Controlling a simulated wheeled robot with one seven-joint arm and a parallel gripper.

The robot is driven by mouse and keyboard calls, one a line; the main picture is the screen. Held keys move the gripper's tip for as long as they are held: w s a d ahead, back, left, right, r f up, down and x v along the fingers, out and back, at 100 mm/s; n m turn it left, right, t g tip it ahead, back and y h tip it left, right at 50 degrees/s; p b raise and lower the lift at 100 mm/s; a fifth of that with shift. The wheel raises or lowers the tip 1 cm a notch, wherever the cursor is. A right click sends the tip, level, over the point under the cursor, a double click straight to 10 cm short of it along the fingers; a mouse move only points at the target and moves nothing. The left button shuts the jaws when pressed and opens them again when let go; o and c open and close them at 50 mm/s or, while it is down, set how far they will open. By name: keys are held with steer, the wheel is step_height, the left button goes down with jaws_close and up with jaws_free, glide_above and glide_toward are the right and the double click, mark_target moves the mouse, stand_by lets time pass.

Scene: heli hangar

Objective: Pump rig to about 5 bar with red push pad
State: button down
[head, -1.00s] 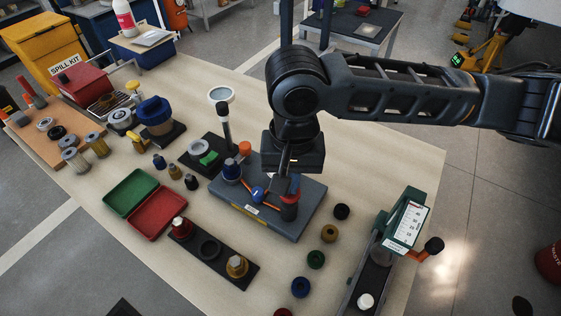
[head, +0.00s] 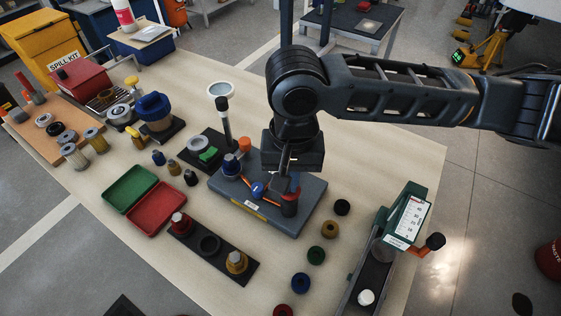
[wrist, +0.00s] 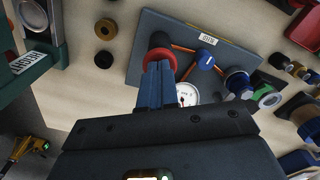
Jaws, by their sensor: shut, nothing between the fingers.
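The pump rig is a grey-blue plate (head: 290,222) on the bench, with a label and a blue knob (head: 257,190) between orange pipes. The red push pad (wrist: 159,57) caps a dark cylinder (head: 289,207) at the plate's right side. My gripper (head: 292,190) points down over this cylinder. In the wrist view its blue fingers are together and empty, with their tips at the pad's edge. I cannot tell whether they touch it. The white gauge dial (wrist: 186,94) is partly hidden behind my gripper, and its reading is too small to tell.
A green device with a scale card (head: 408,220) stands at the right. Several coloured rings lie between it and the rig. A dark strip with three posts or rings (head: 222,252), a green tray (head: 130,188) and a red tray (head: 157,205) lie left of the rig.

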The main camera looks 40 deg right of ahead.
steer(key=shift+f+b, duration=0.45)
steer(key=shift+f, duration=0.6)
steer(key=shift+r, duration=0.15)
steer(key=shift+r+p, duration=1.4)
steer(key=shift+p, duration=0.15)
steer(key=shift+f+b, duration=0.4)
steer(key=shift+f, duration=0.25)
steer(key=shift+f+b, duration=0.35)
steer(key=shift+f, duration=0.35)
steer(key=shift+r, duration=0.2)
steer(key=shift+r+p, duration=1.1)
steer(key=shift+p, duration=0.2)
steer(key=shift+r, duration=0.1)
